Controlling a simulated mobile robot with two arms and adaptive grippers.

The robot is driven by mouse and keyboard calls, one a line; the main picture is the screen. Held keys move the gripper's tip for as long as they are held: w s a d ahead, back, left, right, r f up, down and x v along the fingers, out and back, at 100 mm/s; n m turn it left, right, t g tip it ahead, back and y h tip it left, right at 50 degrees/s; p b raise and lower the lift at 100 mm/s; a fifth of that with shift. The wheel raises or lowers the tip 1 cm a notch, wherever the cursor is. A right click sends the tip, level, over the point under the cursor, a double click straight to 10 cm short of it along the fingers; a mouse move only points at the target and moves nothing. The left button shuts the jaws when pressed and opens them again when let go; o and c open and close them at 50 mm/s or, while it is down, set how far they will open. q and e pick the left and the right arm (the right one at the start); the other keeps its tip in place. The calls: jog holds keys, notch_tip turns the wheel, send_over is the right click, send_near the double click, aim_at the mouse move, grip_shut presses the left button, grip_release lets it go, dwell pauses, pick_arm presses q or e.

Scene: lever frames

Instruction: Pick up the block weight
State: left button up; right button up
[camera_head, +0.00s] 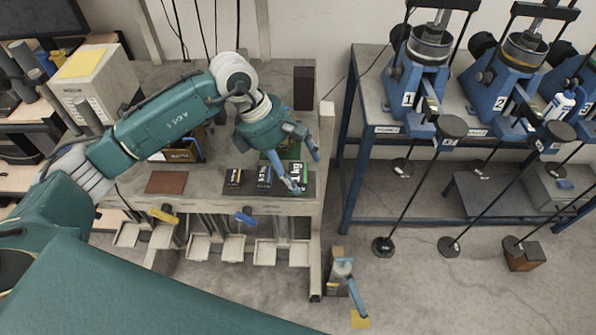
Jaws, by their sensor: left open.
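Labelled block weights stand in a row near the front right of the workbench. A small dark block (233,178) is at the left, a blue-marked block (263,177) is in the middle, and a block reading 1 kg (297,171) is at the right. My left gripper (306,173) is open, with its fingers pointing down over the 1 kg block. One finger overlaps its front in the picture; I cannot tell whether they touch. The gripper and wrist partly hide a green object behind the weights. My right gripper is not in view.
The workbench (215,205) carries a brown flat plate (166,182) and a dark upright block (304,88). Yellow (163,215) and blue (244,218) handles stick out along its front. A blue-framed table (372,100) with lever devices stands to the right, its long levers reaching over the floor.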

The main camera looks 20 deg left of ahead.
pick_arm(q)
jog(key=shift+d+f, duration=0.1)
jog(key=shift+f, duration=0.15)
grip_shut()
jog(key=shift+w+r, duration=0.15)
jog(key=shift+w, duration=0.05)
